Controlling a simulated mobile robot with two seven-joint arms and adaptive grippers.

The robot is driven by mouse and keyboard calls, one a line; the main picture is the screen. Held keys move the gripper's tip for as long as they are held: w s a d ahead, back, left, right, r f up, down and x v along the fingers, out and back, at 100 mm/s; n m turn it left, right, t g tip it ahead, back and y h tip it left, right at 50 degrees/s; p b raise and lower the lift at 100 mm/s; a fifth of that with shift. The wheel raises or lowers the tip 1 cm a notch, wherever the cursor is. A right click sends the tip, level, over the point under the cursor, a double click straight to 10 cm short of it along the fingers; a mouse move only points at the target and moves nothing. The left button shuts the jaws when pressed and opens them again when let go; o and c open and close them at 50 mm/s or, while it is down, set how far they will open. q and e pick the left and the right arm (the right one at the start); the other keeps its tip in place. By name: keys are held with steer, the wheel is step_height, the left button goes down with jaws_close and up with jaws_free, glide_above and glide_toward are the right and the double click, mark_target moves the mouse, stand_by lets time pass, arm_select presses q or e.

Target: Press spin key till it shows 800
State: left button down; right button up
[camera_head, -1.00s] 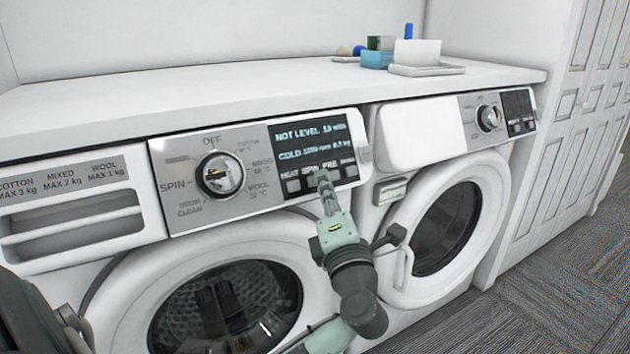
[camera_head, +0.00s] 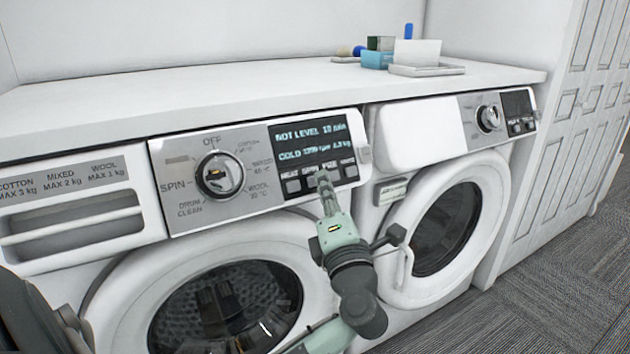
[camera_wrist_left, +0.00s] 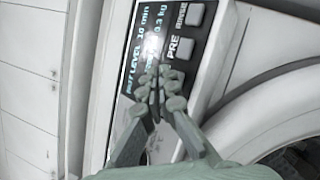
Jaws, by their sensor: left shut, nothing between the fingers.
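The left washing machine's control panel (camera_head: 255,170) has a dial (camera_head: 220,175), a lit display (camera_head: 308,138) and a row of square keys below it. The display reads "NOT LEVEL 10 min" and a COLD line with an rpm figure too blurred to read surely. My left gripper (camera_head: 323,180) is shut and empty, its fingertips at the key row by the spin and PRE labels. In the left wrist view the fingertips (camera_wrist_left: 160,88) lie just below the PRE key (camera_wrist_left: 181,48) and cover the spin key. Contact cannot be told. My right gripper is out of view.
A second machine (camera_head: 445,205) stands to the right, its panel facing forward. The white worktop (camera_head: 230,88) overhangs both machines. A tray (camera_head: 427,71) with boxes sits at its back right. The round door (camera_head: 230,310) is below the panel.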

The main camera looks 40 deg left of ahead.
arm_select(q)
steer(key=shift+w+a+f, duration=0.15)
steer(key=shift+a, duration=0.15)
steer(key=shift+w+a+f, duration=0.15)
steer(key=shift+a+f, duration=0.05)
steer(key=shift+a, duration=0.1)
stand_by(0.7)
stand_by(0.4)
steer(key=shift+s+d+r+p, duration=0.3)
steer(key=shift+d+r+p, duration=0.1)
steer(key=shift+d+p, duration=0.25)
steer(key=d, duration=0.1)
steer(key=s+d+r+p, duration=0.1)
steer(key=d+r+p, duration=0.1)
steer(key=d, duration=0.1)
steer(key=shift+s+r, duration=0.1)
steer(key=shift+s, duration=0.25)
stand_by(1.5)
